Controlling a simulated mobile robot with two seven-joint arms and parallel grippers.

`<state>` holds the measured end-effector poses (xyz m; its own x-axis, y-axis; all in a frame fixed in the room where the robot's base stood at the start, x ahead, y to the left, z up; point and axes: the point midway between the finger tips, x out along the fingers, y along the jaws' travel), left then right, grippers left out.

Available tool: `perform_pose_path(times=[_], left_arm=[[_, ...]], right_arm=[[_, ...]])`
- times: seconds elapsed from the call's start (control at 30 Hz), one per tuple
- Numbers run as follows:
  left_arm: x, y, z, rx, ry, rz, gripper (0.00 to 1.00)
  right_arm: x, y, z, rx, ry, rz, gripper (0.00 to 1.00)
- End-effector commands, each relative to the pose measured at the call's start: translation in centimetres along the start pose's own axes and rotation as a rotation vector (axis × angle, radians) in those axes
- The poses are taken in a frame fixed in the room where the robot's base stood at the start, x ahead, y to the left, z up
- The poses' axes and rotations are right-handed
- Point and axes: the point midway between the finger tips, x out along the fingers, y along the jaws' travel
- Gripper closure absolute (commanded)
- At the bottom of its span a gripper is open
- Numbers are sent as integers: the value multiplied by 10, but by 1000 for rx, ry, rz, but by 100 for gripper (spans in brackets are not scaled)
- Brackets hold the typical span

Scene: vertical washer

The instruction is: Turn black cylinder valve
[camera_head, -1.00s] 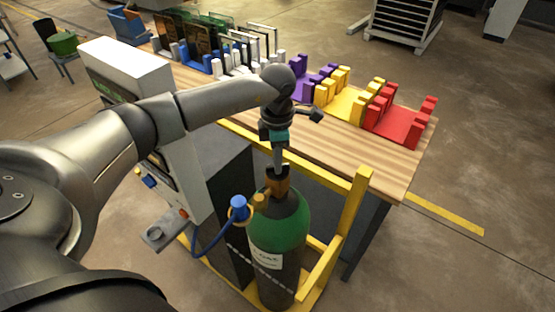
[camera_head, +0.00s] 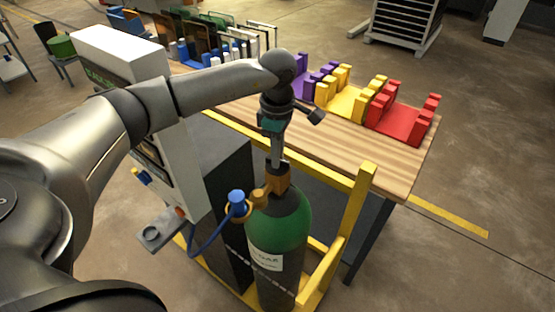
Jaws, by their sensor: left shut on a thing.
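A dark gas cylinder (camera_head: 277,221) with a green shoulder and a white label stands upright in a yellow frame. Its brass valve (camera_head: 271,187) is at the top, with a dark part at its upper end. My left gripper (camera_head: 276,163) points down from above and is shut on the top of the cylinder valve. The fingers hide much of the valve top, so its turned position cannot be told. My right gripper is out of view.
A blue-knobbed fitting (camera_head: 236,198) with a blue hose joins the valve's left side. A white-topped machine (camera_head: 178,165) stands left, under my arm. The yellow frame (camera_head: 352,215) rises close on the right. A wooden table (camera_head: 355,147) with coloured racks lies behind.

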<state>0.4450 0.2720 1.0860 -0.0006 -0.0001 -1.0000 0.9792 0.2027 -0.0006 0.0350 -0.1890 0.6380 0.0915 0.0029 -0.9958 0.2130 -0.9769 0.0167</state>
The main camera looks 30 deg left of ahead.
Motion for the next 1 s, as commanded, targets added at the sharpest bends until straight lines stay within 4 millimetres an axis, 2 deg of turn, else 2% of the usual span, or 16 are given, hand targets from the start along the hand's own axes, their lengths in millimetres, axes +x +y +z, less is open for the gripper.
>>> perform_pose_path(times=[0.03,0.4,1.0], left_arm=[[2,0,0,44,0,2,100],[2,0,0,395,1,2,100],[0,0,0,911,0,1,100]], right_arm=[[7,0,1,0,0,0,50],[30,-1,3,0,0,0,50],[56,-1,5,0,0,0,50]])
